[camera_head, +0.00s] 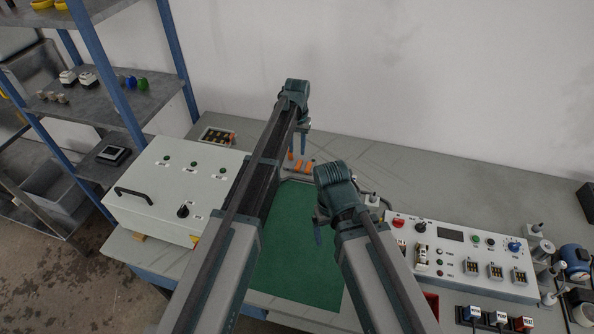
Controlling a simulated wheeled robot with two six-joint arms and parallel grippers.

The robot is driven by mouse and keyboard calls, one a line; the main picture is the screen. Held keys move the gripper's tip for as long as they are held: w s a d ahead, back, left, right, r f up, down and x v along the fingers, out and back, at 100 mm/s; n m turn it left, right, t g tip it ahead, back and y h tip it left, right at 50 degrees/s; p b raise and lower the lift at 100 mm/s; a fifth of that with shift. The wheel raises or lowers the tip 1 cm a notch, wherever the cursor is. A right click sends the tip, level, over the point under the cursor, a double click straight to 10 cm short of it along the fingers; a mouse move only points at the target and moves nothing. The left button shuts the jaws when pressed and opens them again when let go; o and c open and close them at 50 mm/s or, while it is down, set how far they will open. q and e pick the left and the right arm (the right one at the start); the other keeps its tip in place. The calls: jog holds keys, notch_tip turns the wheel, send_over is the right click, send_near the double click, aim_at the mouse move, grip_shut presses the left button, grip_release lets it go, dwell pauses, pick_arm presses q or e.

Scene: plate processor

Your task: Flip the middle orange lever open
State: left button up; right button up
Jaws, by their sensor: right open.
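Small orange levers (303,167) sit at the back edge of the green mat (298,255), in the gap between my two arms. They are small and partly hidden by my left arm, so I cannot tell which is the middle one or how each stands. My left gripper (302,142) points down just above and behind the levers; its fingers overlap in this view, and nothing shows held in it. My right gripper (318,228) points down over the mat, in front of and to the right of the levers, open and empty.
A white control box (165,175) with a black handle stands left of the mat. A white panel (455,255) with buttons and switches stands to the right. A small board (217,136) lies behind the box. A metal shelf (95,95) rises at left. The grey table behind is clear.

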aim_at(297, 167)
pick_arm(q)
notch_tip(297, 167, down, 9)
jog(key=b, duration=0.7)
jog(key=shift+r, duration=0.15)
pick_arm(e)
notch_tip(297, 167, down, 9)
jog(key=shift+r, duration=0.15)
pick_arm(q)
jog(key=shift+r, duration=0.1)
grip_shut()
